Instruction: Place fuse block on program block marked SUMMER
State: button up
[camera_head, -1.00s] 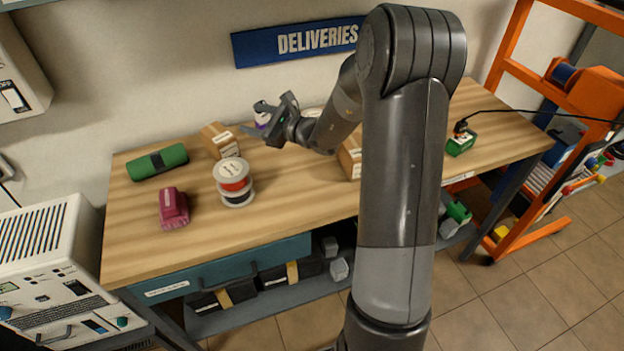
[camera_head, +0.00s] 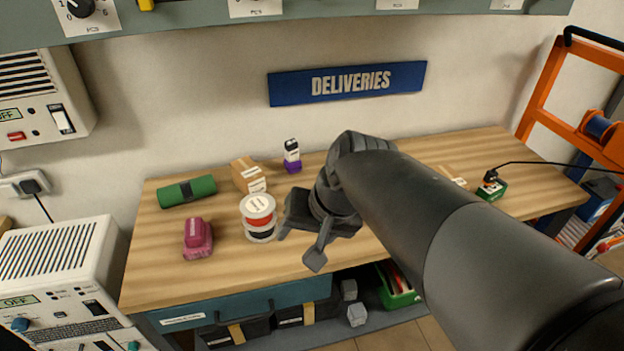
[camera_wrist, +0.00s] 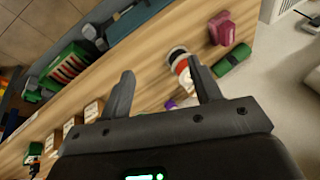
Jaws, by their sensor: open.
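My gripper (camera_head: 299,247) is open and empty above the front middle of the bench, right of the spools; its two spread fingers also show in the wrist view (camera_wrist: 163,90). I cannot read SUMMER on anything, so the program block is not identified. No thing is clearly the fuse block. A small purple block with a white and black upper part (camera_head: 292,154) stands at the back of the bench by the wall. A maroon block-like thing (camera_head: 198,238) sits at the front left. My arm hides part of the right half of the bench.
The wooden bench (camera_head: 200,281) also holds a green roll (camera_head: 187,191), a cardboard box (camera_head: 248,175), stacked spools (camera_head: 258,214) and a green battery-like box (camera_head: 491,188) with a cable. A shelf edge (camera_head: 330,22) overhangs above. A green crate (camera_head: 398,287) stands below.

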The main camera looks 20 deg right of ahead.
jog(key=s+d+r+n+t+h, duration=0.1)
jog(key=s+d+n+h, duration=0.1)
jog(key=s+d+h, duration=0.1)
jog(key=shift+s+d+r+n+t, duration=0.4)
jog(key=shift+s+d, duration=0.3)
jog(key=shift+d, duration=0.4)
dwell(0.4)
